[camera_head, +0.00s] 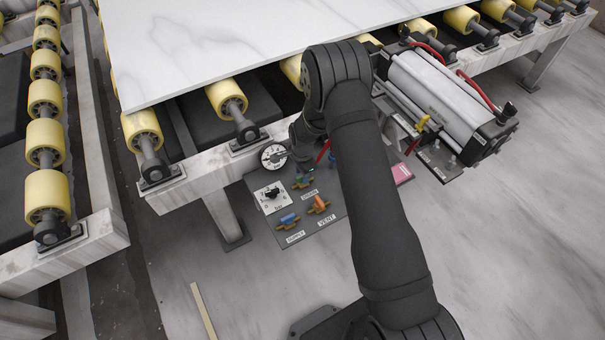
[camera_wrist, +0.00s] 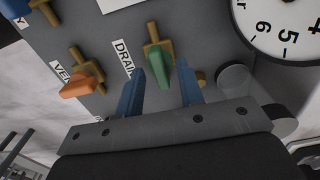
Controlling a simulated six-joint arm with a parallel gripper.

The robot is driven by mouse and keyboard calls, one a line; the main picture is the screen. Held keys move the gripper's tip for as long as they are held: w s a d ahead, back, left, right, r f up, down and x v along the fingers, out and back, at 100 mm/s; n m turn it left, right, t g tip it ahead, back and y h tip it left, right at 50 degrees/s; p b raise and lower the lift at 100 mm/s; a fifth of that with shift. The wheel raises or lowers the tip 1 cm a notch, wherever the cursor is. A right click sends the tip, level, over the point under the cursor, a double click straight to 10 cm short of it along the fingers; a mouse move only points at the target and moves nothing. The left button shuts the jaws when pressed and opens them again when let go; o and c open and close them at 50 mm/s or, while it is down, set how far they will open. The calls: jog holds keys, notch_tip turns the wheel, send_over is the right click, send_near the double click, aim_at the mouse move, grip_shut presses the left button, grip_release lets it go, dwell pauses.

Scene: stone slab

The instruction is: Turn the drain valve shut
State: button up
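The drain valve has a green handle (camera_wrist: 160,77) on a brass fitting (camera_wrist: 152,33), beside a DRAIN label (camera_wrist: 123,58) in the wrist view. The handle points down the picture toward my gripper (camera_wrist: 161,68). My gripper is open, with one blue finger on each side of the green handle. Gaps show between the handle and both fingers, so it does not look gripped. In the head view the DRAIN label (camera_head: 309,194) shows on the grey panel (camera_head: 318,232), while my arm hides most of the gripper.
A vent valve with an orange handle (camera_wrist: 77,85) stands left of the drain valve. A blue supply handle (camera_wrist: 14,8) is at the upper left corner. A round gauge (camera_wrist: 282,25) is close on the right. A pink block (camera_head: 402,172) lies beyond my arm.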

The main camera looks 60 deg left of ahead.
jog(key=shift+f, duration=0.35)
jog(key=shift+c, duration=0.2)
grip_shut()
